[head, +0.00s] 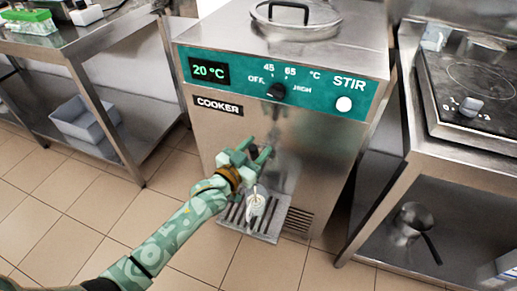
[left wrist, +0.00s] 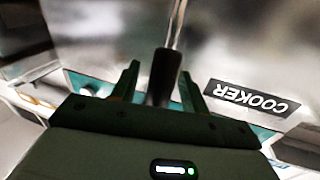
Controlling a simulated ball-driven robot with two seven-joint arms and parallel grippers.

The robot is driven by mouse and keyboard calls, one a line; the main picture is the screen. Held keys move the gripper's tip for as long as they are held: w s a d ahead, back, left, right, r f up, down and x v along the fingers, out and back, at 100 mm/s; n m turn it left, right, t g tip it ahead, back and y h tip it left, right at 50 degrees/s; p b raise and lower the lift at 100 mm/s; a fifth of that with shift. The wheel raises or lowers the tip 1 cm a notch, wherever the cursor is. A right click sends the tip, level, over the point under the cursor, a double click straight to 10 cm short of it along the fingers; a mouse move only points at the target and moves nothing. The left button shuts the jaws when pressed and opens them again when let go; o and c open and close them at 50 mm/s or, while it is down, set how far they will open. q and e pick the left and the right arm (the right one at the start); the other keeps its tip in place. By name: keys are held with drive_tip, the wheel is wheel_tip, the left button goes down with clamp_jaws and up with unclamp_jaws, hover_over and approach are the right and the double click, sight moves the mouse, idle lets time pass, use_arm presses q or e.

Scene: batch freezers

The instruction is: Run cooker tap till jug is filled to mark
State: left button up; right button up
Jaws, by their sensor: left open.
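The steel cooker (head: 310,160) stands in front of me, with a teal panel reading 20 °C. My left gripper (head: 260,153) is open in front of the cooker's lower front and largely hides the tap there. In the left wrist view a dark tap handle (left wrist: 163,78) stands between the two open fingers (left wrist: 160,85), with a gap visible on its right side. A small pale jug (head: 257,205) stands on the slatted drip tray (head: 264,235) below the gripper. Its fill level and mark are too small to tell. My right gripper is out of view.
The cooker has a dark dial (head: 276,91), a white stir button (head: 344,104) and a lid (head: 295,22) on top. A steel bench with a grey bin (head: 85,122) is at left. A hob (head: 480,85) and a pan (head: 415,222) are at right. The floor between is clear.

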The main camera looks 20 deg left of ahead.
use_arm(q)
drive_tip(key=shift+w+d+r, duration=0.1)
drive_tip(key=shift+w, duration=0.25)
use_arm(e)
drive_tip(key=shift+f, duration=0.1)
